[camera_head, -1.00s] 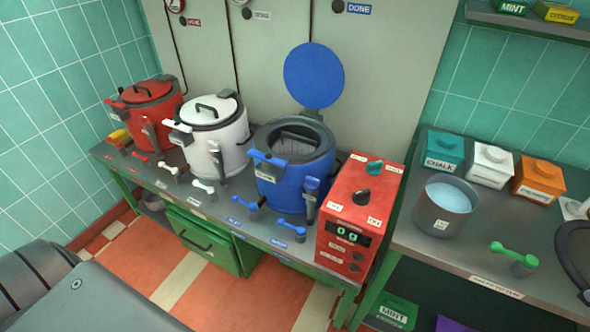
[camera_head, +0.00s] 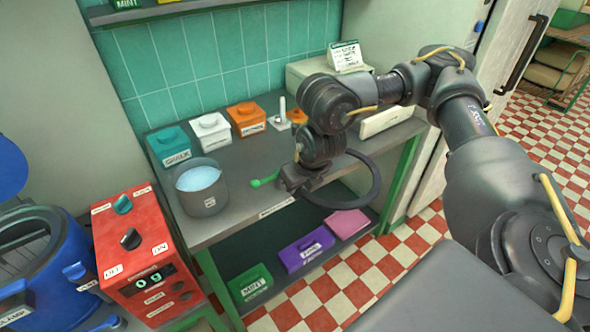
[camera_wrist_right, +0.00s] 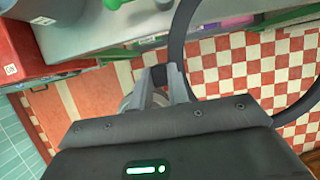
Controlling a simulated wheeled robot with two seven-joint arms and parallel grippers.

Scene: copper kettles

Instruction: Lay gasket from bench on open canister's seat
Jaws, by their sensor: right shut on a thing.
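The gasket is a large dark ring (camera_head: 376,186). My right gripper (camera_head: 290,182) is shut on its left side. The ring is held out at the bench's front edge, partly over the floor. In the right wrist view the ring (camera_wrist_right: 177,42) passes by the fingertips (camera_wrist_right: 166,78) and runs off to the right over the checkered floor. The open canister is the blue one (camera_head: 70,245) at the left edge of the head view, cut off by the frame. Its blue lid (camera_head: 10,168) is raised, and its seat is partly in view. My left gripper is not in view.
A red control box (camera_head: 140,250) stands between the canister and the bench (camera_head: 235,212). On the bench are a grey pot of blue contents (camera_head: 202,190), a green-handled tool (camera_head: 265,181) and several lidded boxes (camera_head: 208,130). A shelf below holds coloured boxes.

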